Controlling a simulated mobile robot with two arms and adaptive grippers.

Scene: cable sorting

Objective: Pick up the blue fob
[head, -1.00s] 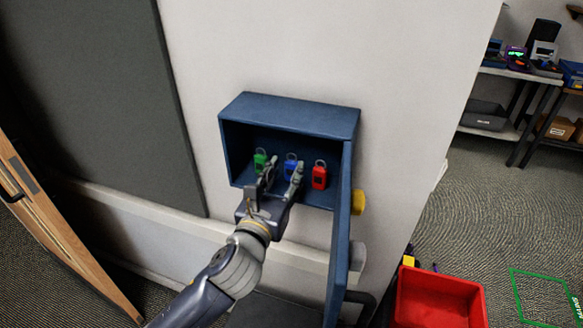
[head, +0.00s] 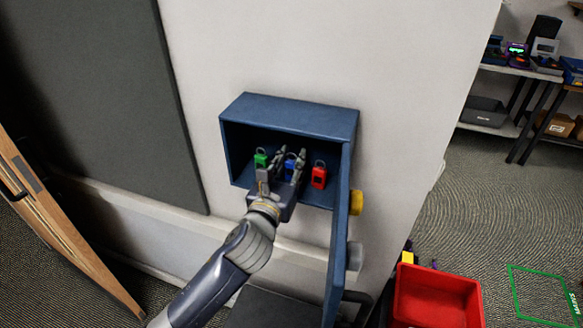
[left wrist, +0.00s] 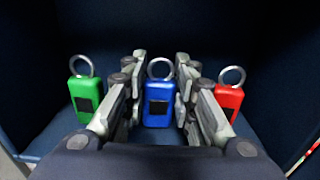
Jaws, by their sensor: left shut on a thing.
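The blue fob (head: 289,165), with a metal ring on top and a dark square on its face, is in the open blue wall box (head: 290,112). My left gripper (head: 290,157) reaches into the box and is shut on the blue fob. In the left wrist view the blue fob (left wrist: 158,106) stands upright between the two fingers, its ring showing above them. I cannot tell whether it is still hanging or free of the box. My right gripper is not in view.
A green fob (head: 261,159) is just left of the blue one and a red fob (head: 319,177) just right, both close to the fingers. The box door (head: 341,240) stands open on the right. A red bin (head: 437,297) is on the floor at lower right.

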